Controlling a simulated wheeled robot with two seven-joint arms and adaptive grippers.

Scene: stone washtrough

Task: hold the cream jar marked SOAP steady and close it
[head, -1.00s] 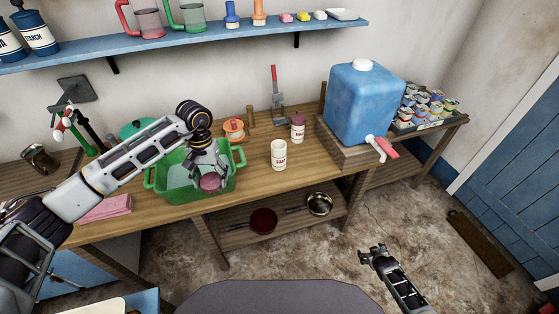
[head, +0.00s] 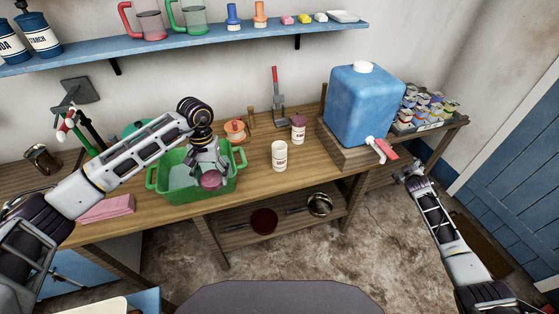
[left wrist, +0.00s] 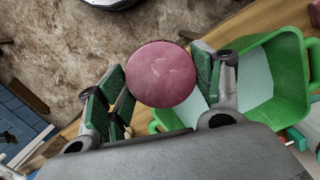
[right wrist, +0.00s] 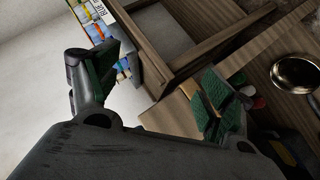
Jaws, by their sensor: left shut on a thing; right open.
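The cream jar marked SOAP (head: 279,157) stands upright and open-topped on the wooden bench, right of the green basin (head: 165,193). My left gripper (head: 209,168) is shut on a round dull-pink lid (head: 211,180) above the basin's right part. In the left wrist view the lid (left wrist: 162,74) sits flat-face to the camera between the two fingers (left wrist: 160,85). My right gripper (head: 414,174) is open and empty, right of the bench and below the red tap. The right wrist view shows its fingers (right wrist: 160,78) spread with nothing between them. The jar is not clear in either wrist view.
A second cream jar with a dark pink lid (head: 298,129) stands behind the SOAP jar. A blue water container (head: 362,105) with a red tap (head: 386,149) stands to the right. An orange-lidded pot (head: 235,130) is behind the basin. Pans (head: 264,221) lie on the lower shelf.

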